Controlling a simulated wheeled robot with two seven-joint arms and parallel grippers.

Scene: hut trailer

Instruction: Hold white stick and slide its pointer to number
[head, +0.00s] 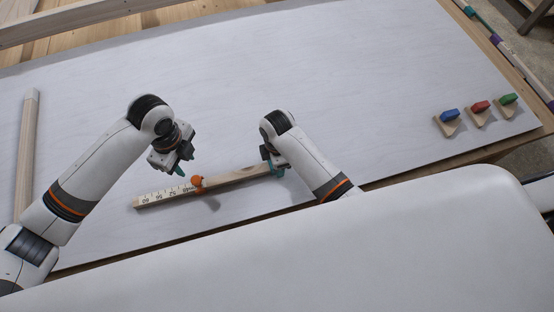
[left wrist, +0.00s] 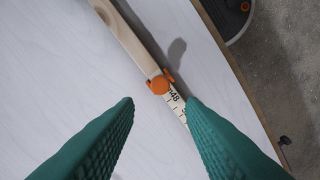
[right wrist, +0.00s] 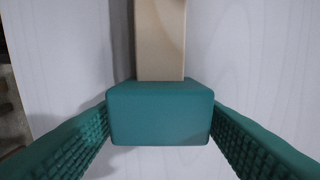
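The pale wooden stick (head: 236,177) has a white number scale (head: 160,197) at its left part and a teal end block (right wrist: 160,112). My right gripper (head: 277,170) is closed around that block, with its fingers against both sides. The stick seems raised, as its shadow lies apart on the table. The orange pointer (head: 197,183) sits on the stick at the scale's edge, near 48 in the left wrist view (left wrist: 159,85). My left gripper (head: 181,170) is open and empty, just beside the pointer, with its fingertips apart from it.
The white tabletop (head: 300,60) is mostly clear. Blue (head: 449,115), red (head: 480,106) and green (head: 508,99) pieces on wooden bases stand at the right. A wooden bar (head: 27,150) lies at the left. The table's edge (left wrist: 255,110) is near the stick.

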